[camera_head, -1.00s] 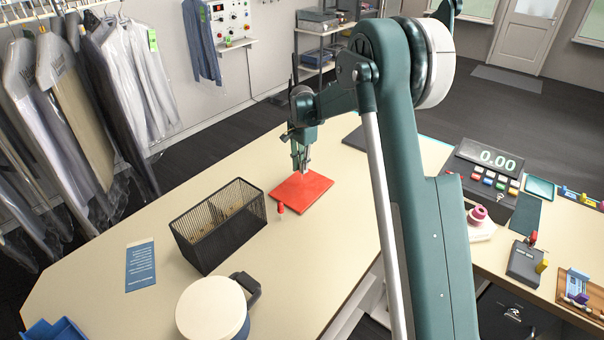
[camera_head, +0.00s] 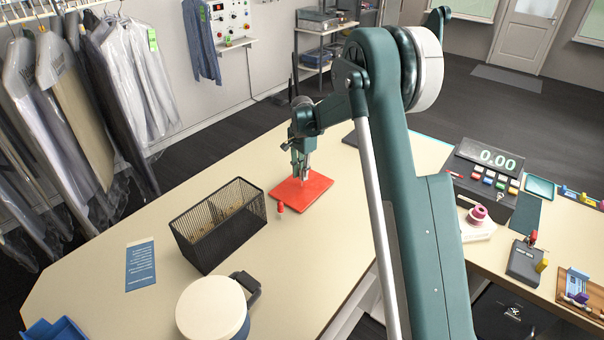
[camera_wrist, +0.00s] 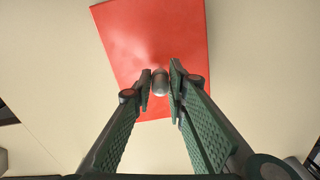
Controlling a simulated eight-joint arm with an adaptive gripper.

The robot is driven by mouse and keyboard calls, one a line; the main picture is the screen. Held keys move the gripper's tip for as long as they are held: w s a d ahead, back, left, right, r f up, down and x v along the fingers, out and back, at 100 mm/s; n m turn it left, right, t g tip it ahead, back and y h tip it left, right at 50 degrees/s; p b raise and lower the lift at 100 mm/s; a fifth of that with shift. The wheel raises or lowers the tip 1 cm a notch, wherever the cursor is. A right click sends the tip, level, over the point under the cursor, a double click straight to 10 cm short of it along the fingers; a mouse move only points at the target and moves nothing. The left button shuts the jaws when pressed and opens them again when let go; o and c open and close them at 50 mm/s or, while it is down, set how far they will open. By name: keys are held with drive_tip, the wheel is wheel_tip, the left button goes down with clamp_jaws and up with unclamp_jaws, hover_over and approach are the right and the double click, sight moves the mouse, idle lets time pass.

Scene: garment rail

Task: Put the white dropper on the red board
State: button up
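The red board (camera_head: 314,190) lies flat on the cream counter and fills the upper middle of the wrist view (camera_wrist: 125,45). My gripper (camera_head: 303,176) points down over the board, and its fingertips show in the wrist view (camera_wrist: 161,84). The fingers are closed around a small pale grey-white rounded piece, which I take to be the white dropper (camera_wrist: 160,80). Its lower part is hidden in the head view, and I cannot tell whether it touches the board.
A small red item (camera_head: 281,208) stands beside the board's near left edge. A black mesh basket (camera_head: 222,240) is to the left, with a white-lidded round container (camera_head: 212,308) nearer. A blue leaflet (camera_head: 140,265) lies at left. The counter between them is clear.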

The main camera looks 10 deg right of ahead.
drive_tip(key=o, duration=0.4)
drive_tip(key=shift+c, duration=0.2)
drive_tip(key=shift+r, duration=0.2)
wheel_tip(320, 180, up, 12)
idle(0.4)
idle(0.4)
